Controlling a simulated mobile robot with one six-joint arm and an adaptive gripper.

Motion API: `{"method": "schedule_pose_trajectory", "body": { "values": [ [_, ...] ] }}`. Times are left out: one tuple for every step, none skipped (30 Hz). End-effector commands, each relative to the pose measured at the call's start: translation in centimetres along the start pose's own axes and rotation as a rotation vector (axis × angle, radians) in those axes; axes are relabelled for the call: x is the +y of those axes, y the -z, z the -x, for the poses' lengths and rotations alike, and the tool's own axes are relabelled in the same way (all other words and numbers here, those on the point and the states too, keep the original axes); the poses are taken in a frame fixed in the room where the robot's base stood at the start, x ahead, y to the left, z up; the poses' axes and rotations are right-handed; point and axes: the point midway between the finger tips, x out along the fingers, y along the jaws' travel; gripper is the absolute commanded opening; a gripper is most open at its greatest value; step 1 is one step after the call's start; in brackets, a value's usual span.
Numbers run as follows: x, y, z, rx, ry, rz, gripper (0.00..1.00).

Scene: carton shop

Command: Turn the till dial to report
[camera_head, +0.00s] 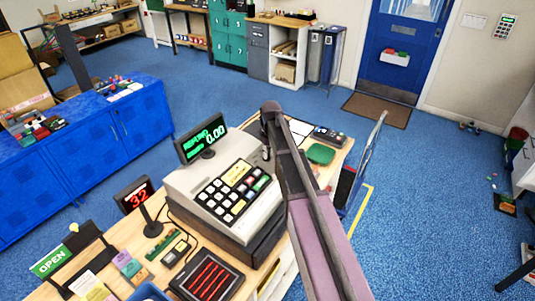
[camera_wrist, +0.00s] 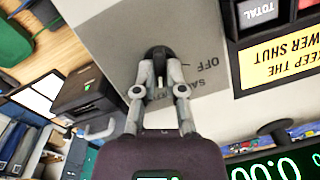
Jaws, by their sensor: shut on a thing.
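The till (camera_head: 205,175) is a pale grey cash register on the wooden counter, with dark and coloured keys. Its green display (camera_head: 203,138) shows 0.00 and a word that looks like REFUND. In the wrist view the black till dial (camera_wrist: 158,53) sits on a grey panel, with OFF and part of another label, like SALE, beside it. My gripper (camera_wrist: 160,88) is shut on the dial, one finger on each side. The report mark cannot be made out, and the fingers partly hide the dial. In the head view my arm covers the till's right side.
A red number display (camera_head: 135,194) showing 32 stands left of the till. A card terminal (camera_head: 328,136) and a green tray (camera_head: 320,153) lie on the counter beyond my arm. A blue cabinet (camera_head: 85,150) stands to the left. Blue carpet is open behind the counter.

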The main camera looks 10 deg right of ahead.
Motion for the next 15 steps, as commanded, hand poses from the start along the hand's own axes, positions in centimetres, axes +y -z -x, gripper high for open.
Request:
{"method": "schedule_pose_trajectory", "body": {
  "values": [
    [-0.12,-0.18,-0.17,-0.004,0.004,-0.005,0.0],
    [-0.12,-0.18,-0.17,-0.004,0.005,-0.01,0.0],
    [-0.13,-0.19,-0.18,-0.004,0.007,-0.019,0.0],
    [-0.13,-0.19,-0.19,-0.004,0.009,-0.027,0.0],
    [-0.13,-0.19,-0.19,-0.004,0.011,-0.035,0.0],
    [-0.14,-0.2,-0.2,-0.004,0.014,-0.049,0.0],
    [-0.14,-0.21,-0.2,-0.004,0.017,-0.061,0.0],
    [-0.14,-0.21,-0.21,-0.004,0.019,-0.074,0.0],
    [-0.13,-0.22,-0.22,-0.005,0.023,-0.094,0.0],
    [-0.12,-0.23,-0.22,-0.005,0.027,-0.11,0.0],
    [-0.11,-0.24,-0.23,-0.005,0.03,-0.128,0.0],
    [-0.1,-0.25,-0.23,-0.005,0.035,-0.153,0.0],
    [-0.09,-0.25,-0.24,-0.005,0.039,-0.173,0.0],
    [-0.09,-0.26,-0.24,-0.005,0.044,-0.194,0.0],
    [-0.08,-0.27,-0.24,-0.005,0.05,-0.223,0.0]
  ]
}}
